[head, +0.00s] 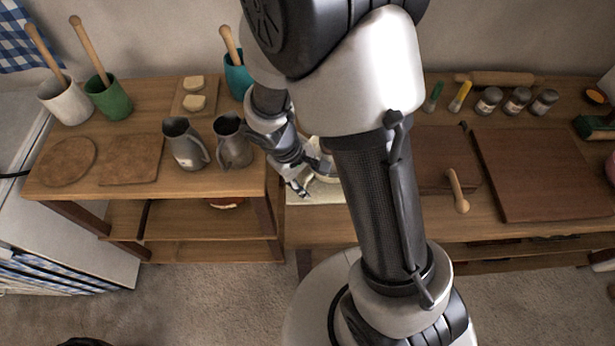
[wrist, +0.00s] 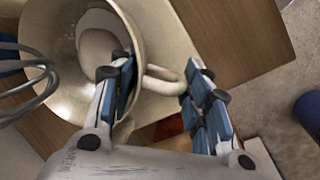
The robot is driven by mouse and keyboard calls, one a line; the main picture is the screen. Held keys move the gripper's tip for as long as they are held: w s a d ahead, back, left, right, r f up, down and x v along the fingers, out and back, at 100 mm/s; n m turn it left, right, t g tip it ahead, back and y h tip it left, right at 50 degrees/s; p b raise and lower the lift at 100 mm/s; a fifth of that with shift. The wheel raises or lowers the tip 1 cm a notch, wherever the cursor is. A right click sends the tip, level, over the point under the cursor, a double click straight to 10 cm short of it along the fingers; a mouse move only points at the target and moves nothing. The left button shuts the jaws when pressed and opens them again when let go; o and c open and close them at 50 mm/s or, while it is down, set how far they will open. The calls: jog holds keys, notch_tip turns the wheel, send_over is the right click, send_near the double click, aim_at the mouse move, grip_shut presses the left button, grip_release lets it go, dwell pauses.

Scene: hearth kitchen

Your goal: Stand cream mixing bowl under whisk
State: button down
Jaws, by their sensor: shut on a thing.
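The cream mixing bowl (wrist: 57,38) fills the upper left of the wrist view, with its open top facing the camera. Its loop handle (wrist: 165,80) lies between the fingers of my gripper (wrist: 160,98). One finger overlaps the bowl's inside and the other is outside, past the handle. My gripper is shut on the bowl at this handle side. Grey wire loops of the whisk (wrist: 20,82) show at the left edge, overlapping the bowl's left rim; whether they touch it I cannot tell. In the head view my gripper (head: 302,188) is beside the bowl (head: 327,178), mostly hidden by my arm.
A pale board (head: 312,197) lies below the bowl on the counter. Two metal jugs (head: 183,145) (head: 232,141) stand close to its left. A dark wooden board (head: 545,172), a rolling pin (head: 495,78) and several jars (head: 517,100) are at right. My arm hides the middle.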

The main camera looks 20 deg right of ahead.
jog(key=shift+s+r, duration=0.1)
jog(key=shift+r, duration=0.05)
jog(key=c, duration=0.9)
grip_release()
jog(key=shift+o, duration=0.2)
jog(key=p+v, duration=0.5)
jog(key=v, duration=0.7)
jog(key=shift+s, duration=0.1)
